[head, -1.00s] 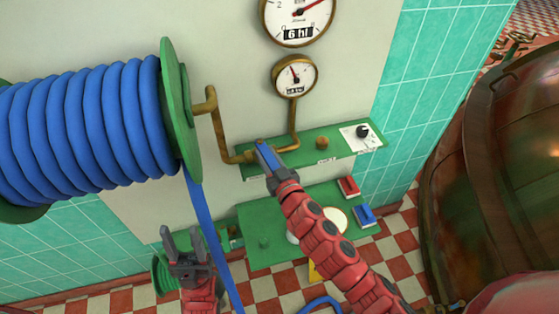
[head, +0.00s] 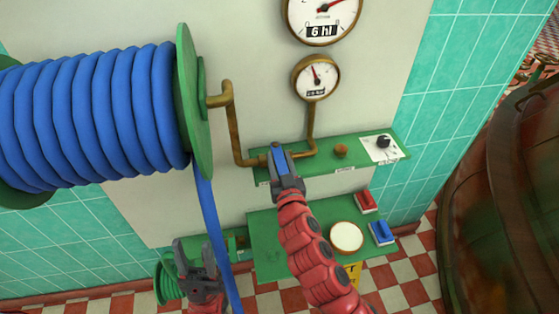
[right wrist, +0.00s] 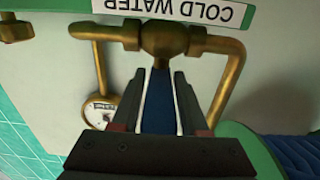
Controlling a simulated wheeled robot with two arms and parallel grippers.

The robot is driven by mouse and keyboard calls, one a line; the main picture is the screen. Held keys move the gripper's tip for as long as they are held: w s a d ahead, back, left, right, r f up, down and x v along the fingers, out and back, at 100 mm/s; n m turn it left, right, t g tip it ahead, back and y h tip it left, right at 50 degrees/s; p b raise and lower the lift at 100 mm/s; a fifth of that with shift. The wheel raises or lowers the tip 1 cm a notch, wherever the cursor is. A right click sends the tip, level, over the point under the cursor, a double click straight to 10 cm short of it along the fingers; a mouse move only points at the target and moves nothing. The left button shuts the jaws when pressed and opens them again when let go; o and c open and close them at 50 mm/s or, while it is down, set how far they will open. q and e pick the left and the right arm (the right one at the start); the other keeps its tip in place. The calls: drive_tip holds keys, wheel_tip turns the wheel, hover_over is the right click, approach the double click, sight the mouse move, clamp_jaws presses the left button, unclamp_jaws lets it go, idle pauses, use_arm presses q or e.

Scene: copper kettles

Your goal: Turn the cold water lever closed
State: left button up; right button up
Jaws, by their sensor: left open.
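The cold water lever (head: 280,161) is a blue handle on a brass valve (right wrist: 163,40) in the pipe above the green shelf. The "COLD WATER" label (right wrist: 200,11) appears upside down in the right wrist view. My right gripper (right wrist: 160,100) has one dark finger on each side of the blue lever, close against it. The gripper also shows in the head view (head: 284,170). My left gripper (head: 195,250) is open and empty, low on the left, near the hanging blue hose.
A blue hose reel (head: 90,120) stands at left, its hose (head: 209,220) hanging down. Two gauges (head: 316,78) are on the wall. The green shelf (head: 350,160) carries a brass knob (head: 341,150) and a black dial (head: 383,142). A large copper kettle (head: 510,200) is at right.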

drive_tip(key=shift+o, duration=1.2)
drive_tip(key=p+v, duration=0.3)
drive_tip(key=v, duration=1.4)
drive_tip(key=shift+s+p, duration=0.25)
drive_tip(key=shift+p, duration=0.15)
